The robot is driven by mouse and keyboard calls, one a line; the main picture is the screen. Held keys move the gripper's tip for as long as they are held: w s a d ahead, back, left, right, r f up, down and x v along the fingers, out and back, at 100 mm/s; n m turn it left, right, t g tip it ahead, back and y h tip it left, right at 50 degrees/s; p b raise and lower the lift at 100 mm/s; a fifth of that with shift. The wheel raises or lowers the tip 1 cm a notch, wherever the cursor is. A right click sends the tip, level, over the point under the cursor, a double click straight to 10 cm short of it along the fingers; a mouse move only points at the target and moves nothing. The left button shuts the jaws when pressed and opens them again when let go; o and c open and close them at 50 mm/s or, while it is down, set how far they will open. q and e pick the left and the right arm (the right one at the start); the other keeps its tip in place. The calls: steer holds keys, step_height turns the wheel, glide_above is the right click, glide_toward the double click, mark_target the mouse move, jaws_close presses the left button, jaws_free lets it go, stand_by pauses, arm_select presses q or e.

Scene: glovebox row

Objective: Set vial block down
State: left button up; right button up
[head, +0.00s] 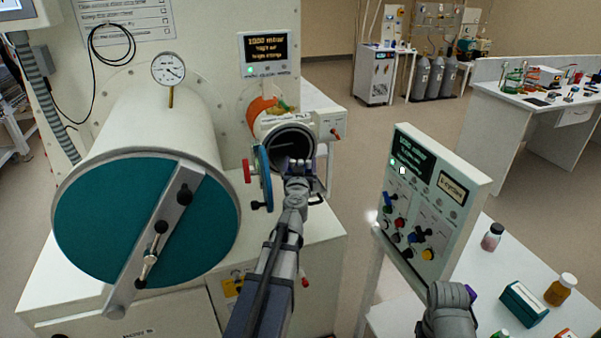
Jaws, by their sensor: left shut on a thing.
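My left gripper (298,164) is at the round open mouth of the small antechamber (283,134). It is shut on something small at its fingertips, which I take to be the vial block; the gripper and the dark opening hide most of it. I cannot tell whether the block touches the floor of the chamber. The small antechamber's round door (262,178) stands swung open to the left of the mouth. My right gripper is not in view; only a grey part of my right arm shows at the bottom right.
A large antechamber with a teal door (140,225) stands close on the left. A tilted control panel (430,205) stands to the right of my left arm. A white table (500,270) with bottles and a teal box (523,303) is at the lower right.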

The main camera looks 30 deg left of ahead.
arm_select(q)
steer(key=shift+f, duration=0.4)
steer(key=shift+f, duration=0.15)
steer(key=o, duration=1.4)
steer(key=shift+c, duration=0.2)
